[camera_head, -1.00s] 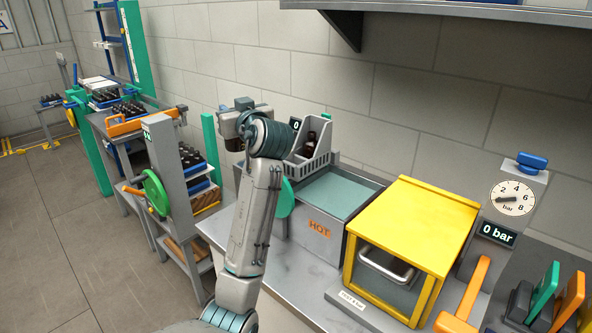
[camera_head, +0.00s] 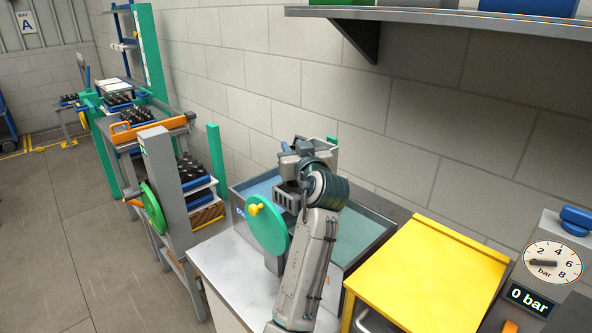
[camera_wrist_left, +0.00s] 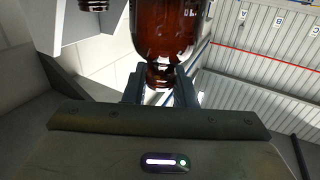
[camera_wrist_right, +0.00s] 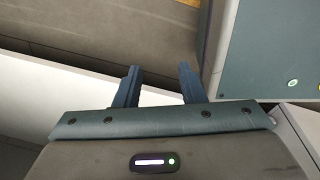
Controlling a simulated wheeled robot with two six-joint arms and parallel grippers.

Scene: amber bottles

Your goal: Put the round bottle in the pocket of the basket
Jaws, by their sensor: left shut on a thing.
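In the left wrist view my left gripper (camera_wrist_left: 160,88) is shut on the neck of an amber glass bottle (camera_wrist_left: 163,30). Its rounded shoulder shows and the rest runs out of the top of the picture. In the head view my left gripper (camera_head: 302,150) is over the sink-like tank, and the bottle is hidden there. The grey slotted basket (camera_head: 287,201) is mostly hidden behind my left wrist; its pocket cannot be made out. My right gripper (camera_wrist_right: 157,88) is open and empty in the right wrist view, outside the head view.
A green wheel (camera_head: 268,232) with a yellow knob stands before the tank (camera_head: 362,238). A yellow-topped cabinet (camera_head: 430,270) and a gauge (camera_head: 553,263) reading 0 bar are at right. A second brown bottle (camera_wrist_left: 93,5) shows at the left wrist view's top edge. Bottle racks stand at left.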

